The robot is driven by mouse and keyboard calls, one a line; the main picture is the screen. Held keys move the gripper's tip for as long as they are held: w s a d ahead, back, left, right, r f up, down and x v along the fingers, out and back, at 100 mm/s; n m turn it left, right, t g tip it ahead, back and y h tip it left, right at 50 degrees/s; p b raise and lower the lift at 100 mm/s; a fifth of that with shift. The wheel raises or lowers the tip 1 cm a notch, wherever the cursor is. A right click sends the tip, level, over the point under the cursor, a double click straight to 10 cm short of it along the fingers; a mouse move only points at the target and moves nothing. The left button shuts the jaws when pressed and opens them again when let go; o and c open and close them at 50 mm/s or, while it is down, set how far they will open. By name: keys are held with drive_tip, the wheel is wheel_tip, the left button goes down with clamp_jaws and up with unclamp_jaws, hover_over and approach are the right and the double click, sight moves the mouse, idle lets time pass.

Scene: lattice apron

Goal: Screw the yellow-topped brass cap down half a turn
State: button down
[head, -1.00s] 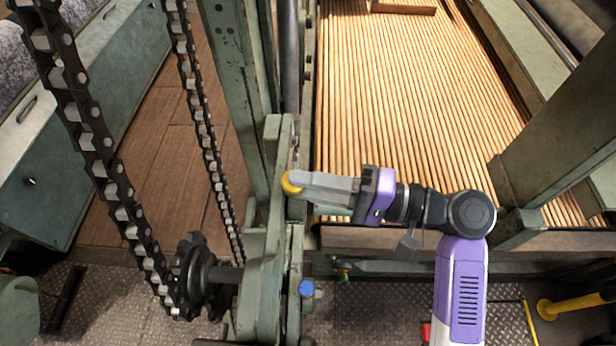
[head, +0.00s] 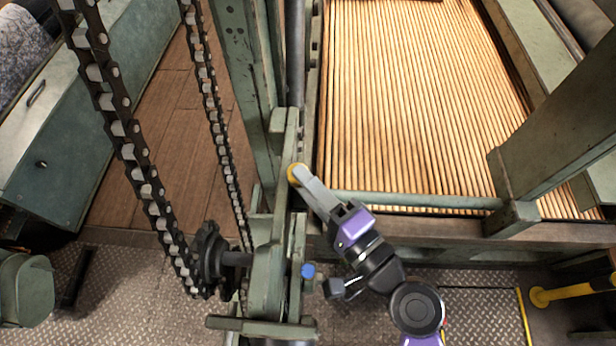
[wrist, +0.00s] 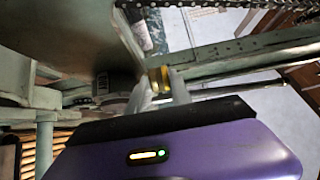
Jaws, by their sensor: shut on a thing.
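The yellow-topped brass cap (head: 293,173) sits at the upper right side of the green frame post, beside the slatted apron. Only part of its yellow top shows in the head view. My gripper (head: 301,176) is shut on the cap and reaches it from the lower right at a slant. In the wrist view the cap (wrist: 158,78) shows yellow and brassy between my two pale fingers (wrist: 160,94). The cap's thread and underside are hidden.
A blue-topped cap (head: 308,270) stands lower on the same frame, close to my wrist. A heavy chain (head: 150,190) runs down to a dark sprocket (head: 210,260) at left. A green rail (head: 420,200) crosses the slatted apron's (head: 410,100) near edge.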

drive_tip(key=shift+f, duration=0.1)
idle(0.4)
drive_tip(key=c, duration=1.4)
unclamp_jaws()
drive_tip(key=shift+c, duration=0.2)
drive_tip(key=shift+s, duration=0.1)
drive_tip(key=b+v, duration=0.3)
drive_tip(key=v, duration=0.4)
drive_tip(key=shift+s+d, duration=0.2)
drive_tip(key=shift+s, duration=0.1)
